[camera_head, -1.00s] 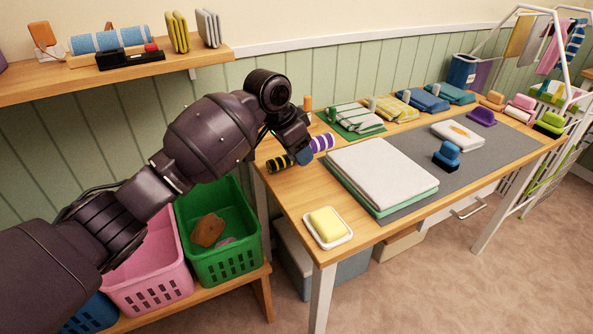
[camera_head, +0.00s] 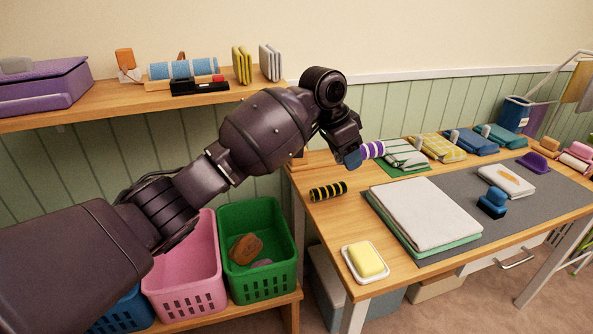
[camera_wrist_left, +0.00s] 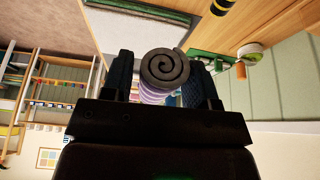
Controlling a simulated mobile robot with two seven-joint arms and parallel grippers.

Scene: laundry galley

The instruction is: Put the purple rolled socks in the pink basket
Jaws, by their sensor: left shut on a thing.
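The purple rolled socks (camera_head: 372,150), striped purple and white, are held by my left gripper (camera_head: 352,158) above the back left part of the table. In the left wrist view the socks (camera_wrist_left: 164,68) show their grey spiral end between the two fingers of my left gripper (camera_wrist_left: 160,80), which is shut on them. The pink basket (camera_head: 187,280) stands on the low bench at the lower left, partly hidden behind my left arm. The part of its inside that shows looks empty. My right gripper is not in view.
A green basket (camera_head: 259,280) holding a brown item stands right of the pink one, and a blue basket (camera_head: 125,312) left of it. Black-and-yellow rolled socks (camera_head: 328,191) lie on the table (camera_head: 325,219). Folded cloths and a soap dish (camera_head: 349,263) are nearby. A shelf (camera_head: 115,107) hangs above.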

